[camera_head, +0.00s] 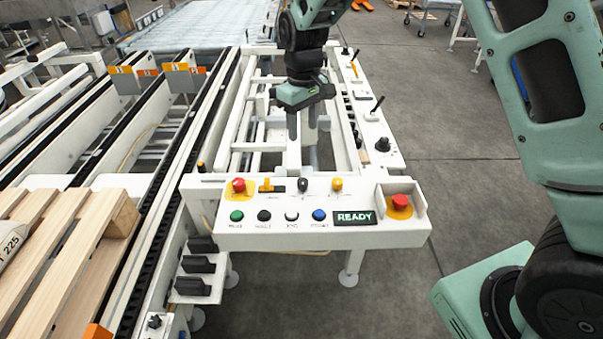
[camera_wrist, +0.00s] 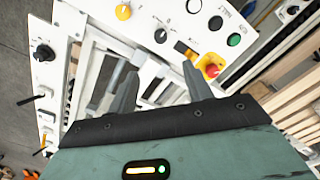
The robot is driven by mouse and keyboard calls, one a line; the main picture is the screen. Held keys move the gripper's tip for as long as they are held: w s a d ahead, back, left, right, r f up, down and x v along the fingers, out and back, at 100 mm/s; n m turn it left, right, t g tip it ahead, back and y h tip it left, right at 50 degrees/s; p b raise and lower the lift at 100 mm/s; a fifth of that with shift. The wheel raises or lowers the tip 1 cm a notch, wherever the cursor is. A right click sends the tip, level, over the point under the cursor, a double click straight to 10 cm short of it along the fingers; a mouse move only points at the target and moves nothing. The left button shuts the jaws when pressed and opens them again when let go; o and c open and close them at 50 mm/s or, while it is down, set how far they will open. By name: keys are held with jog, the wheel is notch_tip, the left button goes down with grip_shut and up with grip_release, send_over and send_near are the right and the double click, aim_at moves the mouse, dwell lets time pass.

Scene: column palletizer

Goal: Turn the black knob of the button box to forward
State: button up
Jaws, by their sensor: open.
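The button box (camera_head: 270,213) is a white panel at the front of a white frame. Its black knob (camera_head: 303,185) sits in the back row, between a yellow-orange lever and a yellow knob (camera_head: 337,185). The black knob also shows in the wrist view (camera_wrist: 161,36), beyond the fingertips; its exact pointer setting is too small to read. My gripper (camera_head: 301,138) points down behind the panel, over the open frame, apart from the knob. In the wrist view my gripper (camera_wrist: 159,68) has its two fingers spread with nothing between them.
A red emergency button (camera_head: 238,185) is at the panel's left, another (camera_head: 400,202) in a guarded holder at right. Coloured push buttons and a READY display (camera_head: 354,217) line the front. A side panel carries another black knob (camera_head: 383,144) and upright levers. Wooden pallet (camera_head: 70,240) lies left.

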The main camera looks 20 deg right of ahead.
aim_at(303, 181)
notch_tip(303, 181, down, 17)
jog(key=shift+r+p, duration=0.1)
jog(key=shift+p, duration=0.65)
jog(key=c, duration=1)
